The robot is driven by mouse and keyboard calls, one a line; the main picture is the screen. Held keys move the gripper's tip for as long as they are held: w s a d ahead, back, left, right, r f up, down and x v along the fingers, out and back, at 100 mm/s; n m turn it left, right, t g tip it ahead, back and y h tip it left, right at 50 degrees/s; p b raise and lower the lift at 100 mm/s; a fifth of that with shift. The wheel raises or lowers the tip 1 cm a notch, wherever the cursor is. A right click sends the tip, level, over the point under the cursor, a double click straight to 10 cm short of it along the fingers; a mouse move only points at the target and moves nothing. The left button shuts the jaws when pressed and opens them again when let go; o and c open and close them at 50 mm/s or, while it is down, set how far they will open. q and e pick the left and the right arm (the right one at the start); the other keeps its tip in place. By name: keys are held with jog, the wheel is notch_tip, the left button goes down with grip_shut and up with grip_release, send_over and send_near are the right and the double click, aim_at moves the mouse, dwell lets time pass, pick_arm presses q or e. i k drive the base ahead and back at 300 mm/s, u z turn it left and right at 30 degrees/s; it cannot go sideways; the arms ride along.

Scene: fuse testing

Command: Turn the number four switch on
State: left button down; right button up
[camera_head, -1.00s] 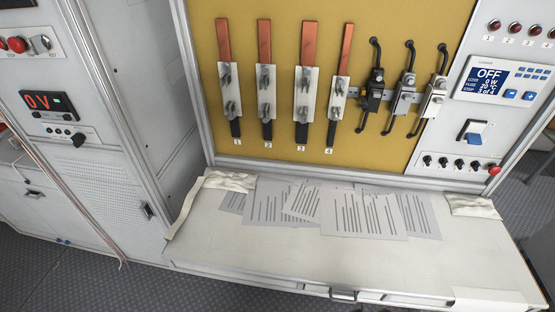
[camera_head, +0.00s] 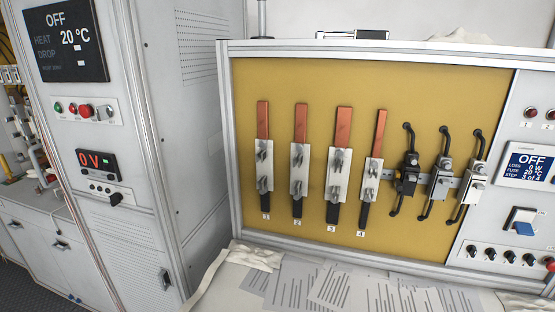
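A row of small black knob switches (camera_head: 500,255) sits low on the white control panel (camera_head: 478,210) at the right edge. Their labels are too small to read, so I cannot tell which is number four or how each is set. A red button (camera_head: 549,264) is at the right end of that row. On the yellow board (camera_head: 300,80) stands a copper and metal fuse mount (camera_head: 371,167) above the label 4, right of the similar mounts labelled 1, 2 and 3. Neither of my grippers is in view.
A display (camera_head: 531,163) reading OFF and a blue-and-white rocker (camera_head: 521,221) are on the right panel, under red lamps (camera_head: 530,112). Black-handled clamps (camera_head: 440,175) stick out from the board. Papers (camera_head: 340,290) cover the bench. The left cabinet shows 0 V (camera_head: 94,161).

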aim_at(530, 258)
jog(key=z, duration=1.2)
jog(key=k, duration=0.45)
jog(key=z, duration=0.45)
jog(key=i, duration=0.5)
